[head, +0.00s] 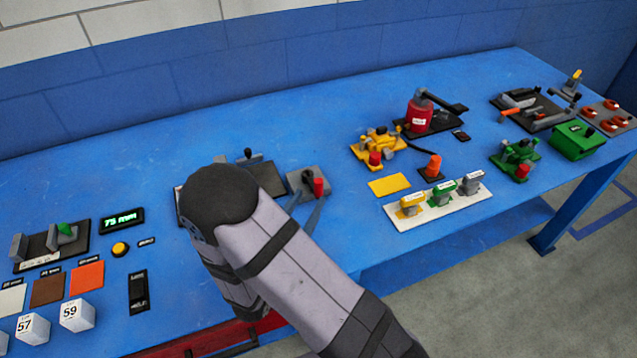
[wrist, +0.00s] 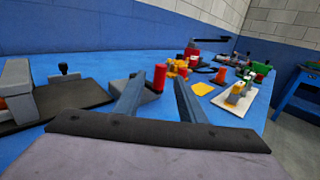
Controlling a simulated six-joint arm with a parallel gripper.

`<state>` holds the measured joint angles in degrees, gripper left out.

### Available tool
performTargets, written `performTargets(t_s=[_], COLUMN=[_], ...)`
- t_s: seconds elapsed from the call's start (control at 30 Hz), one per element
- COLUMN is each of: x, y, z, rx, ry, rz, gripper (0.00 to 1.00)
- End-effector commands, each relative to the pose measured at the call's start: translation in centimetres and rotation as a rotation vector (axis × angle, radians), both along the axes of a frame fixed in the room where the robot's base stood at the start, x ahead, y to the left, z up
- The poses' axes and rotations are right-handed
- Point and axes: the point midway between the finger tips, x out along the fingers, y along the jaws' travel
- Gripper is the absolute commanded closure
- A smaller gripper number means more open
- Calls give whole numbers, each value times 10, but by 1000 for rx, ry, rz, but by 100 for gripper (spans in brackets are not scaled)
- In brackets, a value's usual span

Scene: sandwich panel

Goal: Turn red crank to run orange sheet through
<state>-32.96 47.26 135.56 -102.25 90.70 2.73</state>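The red crank handle (head: 318,187) stands upright on a grey block (head: 303,178) at the right end of a dark machine (head: 268,178). It also shows in the wrist view (wrist: 160,77). My gripper (head: 308,203) is open, its two grey fingers spread. In the wrist view my gripper (wrist: 160,92) has the red handle between the lines of its fingers; I cannot tell whether they touch it. An orange square (head: 86,279) lies at the left of the table. A small orange-red patch (wrist: 3,102) shows under a grey block at the wrist view's left edge. My arm hides much of the machine.
A yellow square (head: 389,184), a yellow device (head: 378,148) and a white strip with several small clamps (head: 438,207) stand to the right. A display reading 75 mm (head: 122,219) and numbered white cubes (head: 77,315) are left. The blue table (head: 300,125) is clear behind the machine.

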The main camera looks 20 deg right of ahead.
Motion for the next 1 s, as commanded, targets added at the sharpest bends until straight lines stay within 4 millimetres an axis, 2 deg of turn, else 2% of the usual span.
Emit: performTargets(t_s=[0.6,1.0], x=[44,49], y=[-46,-51], z=[1,0], rx=[1,1], ry=[1,1], rz=[-6,-4], gripper=[63,63])
